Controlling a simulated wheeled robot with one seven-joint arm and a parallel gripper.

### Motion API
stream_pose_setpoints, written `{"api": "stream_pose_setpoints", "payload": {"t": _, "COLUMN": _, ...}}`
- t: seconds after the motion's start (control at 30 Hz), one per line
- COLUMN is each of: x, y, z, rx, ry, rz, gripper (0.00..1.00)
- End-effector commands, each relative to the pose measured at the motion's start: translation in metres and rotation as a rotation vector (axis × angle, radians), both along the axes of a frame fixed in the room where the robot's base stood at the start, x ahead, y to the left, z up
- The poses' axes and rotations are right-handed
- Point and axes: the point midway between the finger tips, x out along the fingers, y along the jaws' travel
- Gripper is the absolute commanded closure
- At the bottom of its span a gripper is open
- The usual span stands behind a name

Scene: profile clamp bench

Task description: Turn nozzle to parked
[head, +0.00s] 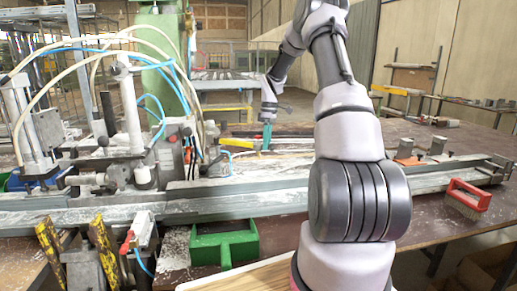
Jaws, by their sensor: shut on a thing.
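My arm reaches forward over the bench, and my gripper (267,122) points down behind the long metal rail. It is small and far off in the head view. A narrow upright teal piece (267,137), seemingly the nozzle, is between or just under the jaws, and the gripper looks shut on it. The fingertips are too small to make out. The teal piece's lower end is close to the bench top; I cannot tell whether it touches. A yellow piece (238,143) lies just left of it. No parked mark is readable.
The long grey rail (280,197) runs across the bench. A clamp machine (130,130) with looping white and blue hoses stands left. A green tray (224,245) and yellow-handled tools (103,243) are in front. A red brush (468,195) and an orange block (405,148) are right.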

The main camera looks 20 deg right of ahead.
Motion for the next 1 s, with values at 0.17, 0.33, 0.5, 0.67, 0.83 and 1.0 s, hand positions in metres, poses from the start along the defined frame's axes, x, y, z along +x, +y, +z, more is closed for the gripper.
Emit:
{"api": "stream_pose_setpoints", "payload": {"t": 0.17, "x": 0.031, "y": -0.026, "z": -0.002, "rx": -0.003, "ry": 0.000, "rz": 0.159, "gripper": 1.00}}
{"api": "stream_pose_setpoints", "payload": {"t": 0.33, "x": 0.059, "y": -0.041, "z": -0.002, "rx": -0.004, "ry": 0.001, "rz": 0.302, "gripper": 1.00}}
{"api": "stream_pose_setpoints", "payload": {"t": 0.5, "x": 0.083, "y": -0.051, "z": -0.002, "rx": -0.005, "ry": 0.001, "rz": 0.416, "gripper": 1.00}}
{"api": "stream_pose_setpoints", "payload": {"t": 0.67, "x": 0.099, "y": -0.056, "z": -0.001, "rx": -0.006, "ry": 0.000, "rz": 0.493, "gripper": 1.00}}
{"api": "stream_pose_setpoints", "payload": {"t": 0.83, "x": 0.109, "y": -0.058, "z": -0.001, "rx": -0.007, "ry": 0.001, "rz": 0.542, "gripper": 1.00}}
{"api": "stream_pose_setpoints", "payload": {"t": 1.0, "x": 0.113, "y": -0.059, "z": -0.001, "rx": -0.008, "ry": 0.001, "rz": 0.561, "gripper": 1.00}}
